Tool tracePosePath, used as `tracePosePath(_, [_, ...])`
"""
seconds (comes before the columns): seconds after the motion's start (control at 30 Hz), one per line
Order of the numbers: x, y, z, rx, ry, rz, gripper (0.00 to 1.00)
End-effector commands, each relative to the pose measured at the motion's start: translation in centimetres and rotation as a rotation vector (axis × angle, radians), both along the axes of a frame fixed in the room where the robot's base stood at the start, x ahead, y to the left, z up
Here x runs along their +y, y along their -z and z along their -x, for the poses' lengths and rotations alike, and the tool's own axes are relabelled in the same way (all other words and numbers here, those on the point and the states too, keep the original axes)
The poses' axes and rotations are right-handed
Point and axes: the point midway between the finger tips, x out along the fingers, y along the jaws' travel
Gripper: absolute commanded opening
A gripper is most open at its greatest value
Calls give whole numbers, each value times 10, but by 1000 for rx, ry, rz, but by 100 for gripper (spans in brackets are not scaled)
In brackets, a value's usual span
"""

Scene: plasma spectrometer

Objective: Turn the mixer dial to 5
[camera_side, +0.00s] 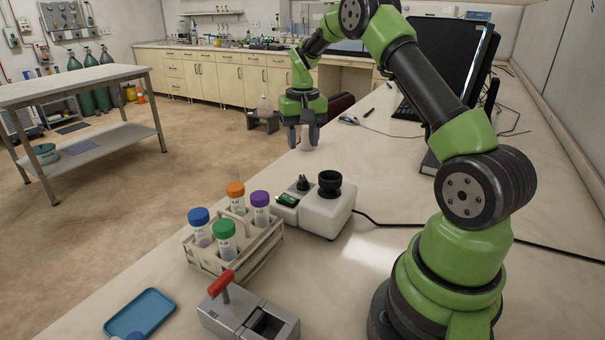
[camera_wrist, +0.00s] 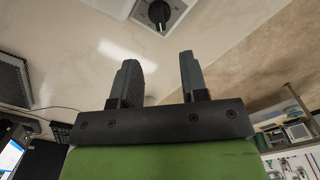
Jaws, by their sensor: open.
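The mixer (camera_side: 322,212) is a white box on the bench with a black cup-shaped top (camera_side: 330,183), a small black dial (camera_side: 303,184) and a green display (camera_side: 287,199). The dial's setting is too small to read. My gripper (camera_side: 303,138) is open, pointing down above the bench beyond the mixer, apart from it. In the wrist view my gripper (camera_wrist: 158,72) shows two spread fingers with nothing between them. Part of the mixer (camera_wrist: 179,10) shows at that view's top edge with a round black part (camera_wrist: 159,13), beyond the fingertips; I cannot tell which part it is.
A rack (camera_side: 240,250) of capped tubes stands left of the mixer. A grey device with a red lever (camera_side: 222,284) and a blue tray (camera_side: 140,313) are nearer the camera. A black cable (camera_side: 400,224) runs right from the mixer. A monitor (camera_side: 447,55) stands at the back right.

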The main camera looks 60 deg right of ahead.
Motion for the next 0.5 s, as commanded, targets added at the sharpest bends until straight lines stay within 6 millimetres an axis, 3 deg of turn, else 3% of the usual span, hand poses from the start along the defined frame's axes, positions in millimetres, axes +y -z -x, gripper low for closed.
tracePosePath(0.3, [1,57,1,5,0,-4,40])
tracePosePath(0.5, [1,83,1,2,0,-2,40])
